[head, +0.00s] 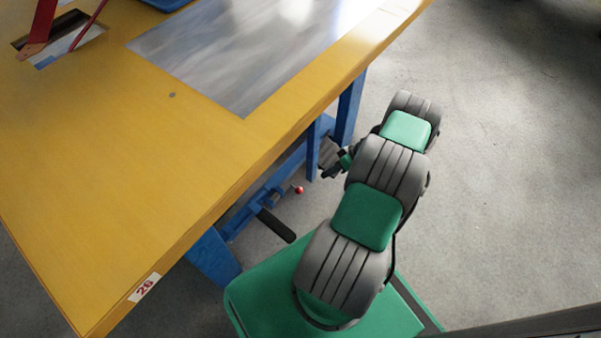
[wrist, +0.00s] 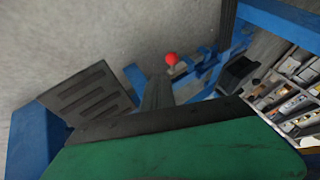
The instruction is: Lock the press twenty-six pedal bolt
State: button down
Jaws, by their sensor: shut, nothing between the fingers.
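The press twenty-six pedal bolt shows as a small red knob (head: 299,190) on blue metalwork under the yellow table. The knob also shows in the wrist view (wrist: 171,59), beside blue brackets (wrist: 205,65). A black pedal (head: 276,225) sticks out below and left of the knob; a dark slotted plate (wrist: 85,100) in the wrist view seems to be its tread. My gripper (head: 329,173) is beside the table edge, right of and above the knob in the head picture, apart from it. It is shut and empty. How far the bolt is slid cannot be told.
The yellow table (head: 120,130) carries a red 26 label (head: 145,288) at its near corner and overhangs the pedal area. Blue legs (head: 213,258) stand beneath. Small items fill a rack (wrist: 290,95) at right in the wrist view. Open grey floor (head: 500,190) lies right.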

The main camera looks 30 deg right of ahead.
jog(key=shift+w+a, duration=0.15)
jog(key=b+x, duration=0.3)
jog(key=x, duration=0.6)
jog(key=shift+a+f+b, duration=0.25)
jog(key=shift+f+b, duration=0.05)
jog(key=shift+f, duration=0.05)
